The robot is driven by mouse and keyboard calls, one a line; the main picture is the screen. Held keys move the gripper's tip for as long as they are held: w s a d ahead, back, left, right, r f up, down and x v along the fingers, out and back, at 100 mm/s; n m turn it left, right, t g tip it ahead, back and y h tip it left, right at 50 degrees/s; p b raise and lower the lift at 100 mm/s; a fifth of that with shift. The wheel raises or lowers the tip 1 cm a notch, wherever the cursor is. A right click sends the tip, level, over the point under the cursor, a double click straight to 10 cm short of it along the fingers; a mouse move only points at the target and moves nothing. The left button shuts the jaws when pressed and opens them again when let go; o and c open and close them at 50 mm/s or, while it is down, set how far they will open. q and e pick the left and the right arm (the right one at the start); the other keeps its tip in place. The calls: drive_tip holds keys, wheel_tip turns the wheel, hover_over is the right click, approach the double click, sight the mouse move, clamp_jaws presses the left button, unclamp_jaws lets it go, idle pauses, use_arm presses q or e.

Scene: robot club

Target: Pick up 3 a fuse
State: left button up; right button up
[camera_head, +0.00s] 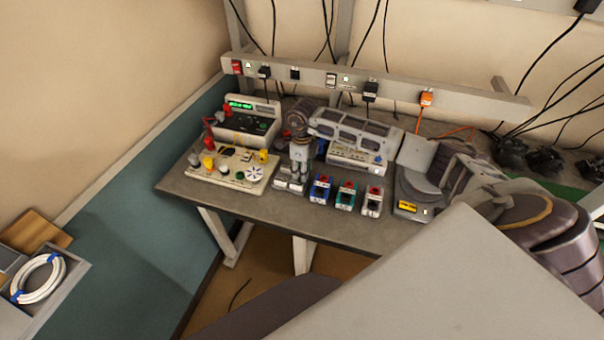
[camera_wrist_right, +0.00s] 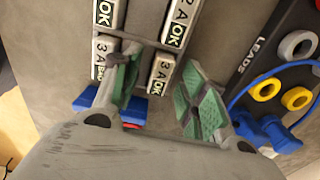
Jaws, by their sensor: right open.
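In the right wrist view a grey rack (camera_wrist_right: 143,42) holds small white fuses with dark lettering. Two lower ones read 3 A: a left 3 A fuse (camera_wrist_right: 101,50), partly covered by my finger, and a right 3 A fuse (camera_wrist_right: 162,72) marked OK. Above them are a 2 A fuse (camera_wrist_right: 180,20) and another fuse marked OK (camera_wrist_right: 105,12). My right gripper (camera_wrist_right: 158,92) is open, its green-padded fingers apart with the right 3 A fuse between them; I see no contact with it. In the head view my right gripper (camera_head: 298,178) points down over the bench. My left gripper is not in view.
Blue (camera_head: 320,190), green (camera_head: 346,196) and white (camera_head: 372,202) small units stand right of the gripper. A beige panel (camera_head: 228,168) stands left. A black LEADS holder (camera_wrist_right: 258,55) with a blue cable is close to my right finger. The bench front is clear.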

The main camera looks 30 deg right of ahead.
drive_tip(key=c, duration=0.9)
drive_tip(key=shift+c, duration=0.2)
drive_tip(key=shift+r, duration=0.15)
wheel_tip(320, 180, up, 10)
drive_tip(key=b, duration=0.2)
idle(0.5)
